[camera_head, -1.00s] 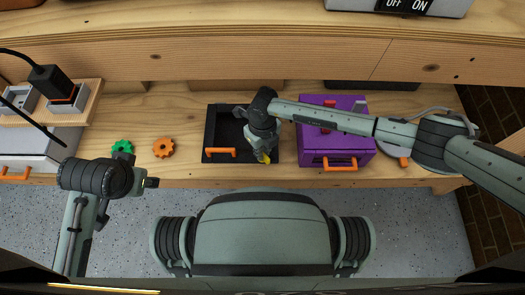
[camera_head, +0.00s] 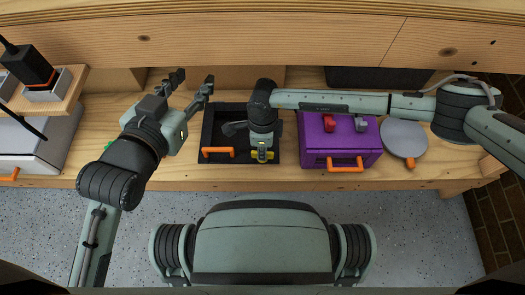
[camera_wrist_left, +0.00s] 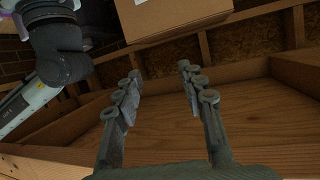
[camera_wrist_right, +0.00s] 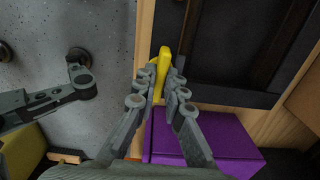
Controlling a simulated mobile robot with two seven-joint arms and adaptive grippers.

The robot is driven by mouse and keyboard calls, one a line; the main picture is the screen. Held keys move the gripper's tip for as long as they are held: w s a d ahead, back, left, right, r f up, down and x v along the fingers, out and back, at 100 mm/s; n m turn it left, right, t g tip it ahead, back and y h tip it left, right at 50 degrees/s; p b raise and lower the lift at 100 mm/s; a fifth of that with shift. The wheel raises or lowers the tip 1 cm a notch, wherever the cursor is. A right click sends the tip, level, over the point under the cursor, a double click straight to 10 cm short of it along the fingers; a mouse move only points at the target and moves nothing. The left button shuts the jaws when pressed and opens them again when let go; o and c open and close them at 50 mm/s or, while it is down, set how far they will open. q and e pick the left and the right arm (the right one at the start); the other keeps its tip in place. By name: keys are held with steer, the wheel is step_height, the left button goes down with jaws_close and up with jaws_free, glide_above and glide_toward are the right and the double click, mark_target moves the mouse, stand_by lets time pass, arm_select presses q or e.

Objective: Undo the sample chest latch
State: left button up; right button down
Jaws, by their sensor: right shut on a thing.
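A dark chest (camera_head: 207,130) stands on the wooden bench, with an orange handle (camera_head: 218,152) on its front. A yellow latch (camera_head: 270,156) is at its front right; it also shows in the right wrist view (camera_wrist_right: 162,57). My right gripper (camera_wrist_right: 165,72) is shut on the yellow latch, with the latch's upper end showing beyond the fingertips. In the head view its fingers are hidden under the wrist. My left gripper (camera_head: 192,83) is open and empty above the bench, left of and behind the chest; its spread fingers show in the left wrist view (camera_wrist_left: 160,70).
A purple box (camera_head: 342,148) with red and grey knobs stands right of the dark chest. A grey disc (camera_head: 403,137) lies further right. A pale machine (camera_head: 28,146) is at far left. A wooden shelf edge (camera_head: 230,45) runs above the bench's back.

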arm_select(q)
steer(key=shift+w+d+r+t+h, duration=0.15)
steer(key=shift+d+r+t+h, duration=0.25)
steer(key=shift+r, duration=0.35)
steer(key=shift+w+d+r+t+h, duration=0.1)
steer(key=shift+d+r+t+h, duration=0.15)
steer(key=shift+d+r, duration=0.35)
arm_select(e)
steer(key=shift+n, duration=0.5)
arm_select(q)
steer(key=shift+a+r, duration=0.1)
steer(key=shift+a, duration=0.05)
arm_select(e)
steer(key=c, duration=1.6)
jaws_free()
steer(key=shift+r, duration=0.15)
